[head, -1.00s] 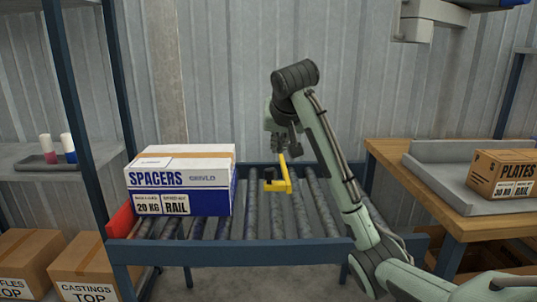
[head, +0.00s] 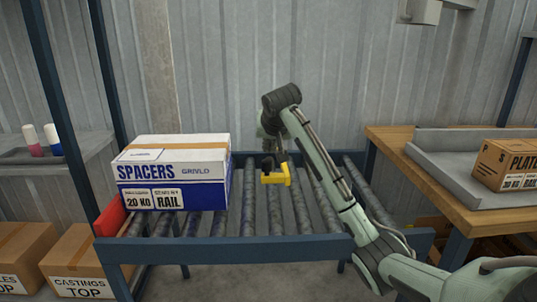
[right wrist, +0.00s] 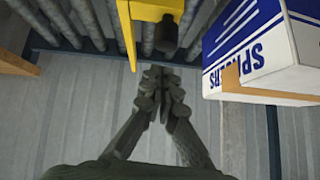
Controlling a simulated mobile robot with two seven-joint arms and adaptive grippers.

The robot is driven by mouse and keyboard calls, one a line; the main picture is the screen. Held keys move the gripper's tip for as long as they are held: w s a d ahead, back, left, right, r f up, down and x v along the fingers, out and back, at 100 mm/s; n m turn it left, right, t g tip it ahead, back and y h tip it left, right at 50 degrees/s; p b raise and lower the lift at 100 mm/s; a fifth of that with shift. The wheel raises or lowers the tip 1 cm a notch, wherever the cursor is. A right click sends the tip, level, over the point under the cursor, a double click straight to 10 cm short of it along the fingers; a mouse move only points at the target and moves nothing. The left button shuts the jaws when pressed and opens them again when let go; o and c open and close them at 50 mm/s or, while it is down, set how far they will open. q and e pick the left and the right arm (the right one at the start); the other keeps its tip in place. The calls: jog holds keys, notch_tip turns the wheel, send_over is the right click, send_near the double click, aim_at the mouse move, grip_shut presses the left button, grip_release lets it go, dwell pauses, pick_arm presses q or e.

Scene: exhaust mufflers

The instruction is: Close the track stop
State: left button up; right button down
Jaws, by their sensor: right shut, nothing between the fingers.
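The yellow track stop (head: 276,177), with a dark end knob, sits over the rollers right of the spacers box in the head view. In the right wrist view the yellow track stop (right wrist: 150,10) is at the top edge, its dark knob (right wrist: 167,33) hanging in front and a thin yellow arm (right wrist: 128,35) pointing down the picture. My right gripper (head: 276,158) is shut and empty, just behind and above the stop; its fingertips (right wrist: 158,70) lie just below the knob in the wrist picture. I cannot tell whether they touch. My left gripper is not in view.
The white and blue spacers box (head: 172,172) stands on the roller conveyor (head: 250,250), by a red end plate (head: 110,217). A wooden bench (head: 432,187) with a grey tray and plates box (head: 508,166) is at the right. Rollers right of the stop are clear.

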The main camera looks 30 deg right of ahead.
notch_tip(320, 180, down, 2)
jog(key=shift+a, duration=0.1)
jog(key=shift+f, duration=0.25)
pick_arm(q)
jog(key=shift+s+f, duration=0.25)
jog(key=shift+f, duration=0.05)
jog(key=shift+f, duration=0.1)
pick_arm(e)
jog(key=shift+f, duration=0.15)
